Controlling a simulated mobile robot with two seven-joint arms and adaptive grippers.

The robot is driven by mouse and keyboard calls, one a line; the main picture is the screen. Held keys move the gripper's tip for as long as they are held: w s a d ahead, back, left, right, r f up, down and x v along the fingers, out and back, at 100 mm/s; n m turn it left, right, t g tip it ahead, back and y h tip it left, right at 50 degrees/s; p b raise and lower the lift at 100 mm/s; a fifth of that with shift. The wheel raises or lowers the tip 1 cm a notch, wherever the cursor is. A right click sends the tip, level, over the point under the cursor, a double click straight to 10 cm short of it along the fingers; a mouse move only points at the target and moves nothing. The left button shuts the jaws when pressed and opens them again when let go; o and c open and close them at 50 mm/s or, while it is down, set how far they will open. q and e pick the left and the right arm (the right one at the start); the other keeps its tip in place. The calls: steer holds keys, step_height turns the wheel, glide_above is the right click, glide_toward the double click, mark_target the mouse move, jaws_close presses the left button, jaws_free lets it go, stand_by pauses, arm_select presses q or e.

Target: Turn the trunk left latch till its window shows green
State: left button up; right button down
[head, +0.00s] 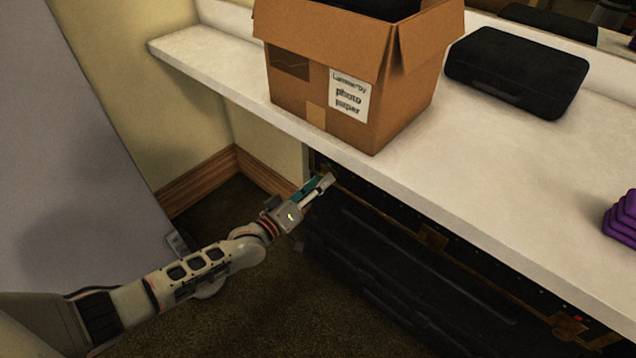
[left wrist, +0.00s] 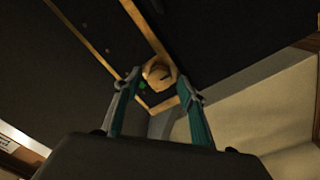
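The black trunk (head: 400,265) with brass edging stands under the white counter. Its left latch, a round brass knob (left wrist: 158,73), sits at the trunk's brass-edged corner in the left wrist view. A small green spot (left wrist: 142,86) shows beside the knob, where its window appears to be. My left gripper (head: 325,183) is at the trunk's left end in the head view and largely hides the latch there. In the left wrist view, its teal fingers (left wrist: 159,84) stand apart on either side of the knob, with narrow gaps visible. My right gripper is out of view.
The counter edge (head: 365,168) overhangs the trunk close above my left gripper. A cardboard box (head: 350,85) and black case (head: 515,72) stand on it. Another brass fitting (head: 568,326), with a red spot nearby, is at the trunk's right. Carpet (head: 260,310) lies open in front.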

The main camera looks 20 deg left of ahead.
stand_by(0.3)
arm_select(q)
steer(key=v, duration=1.2)
steer(key=shift+s+d, duration=0.1)
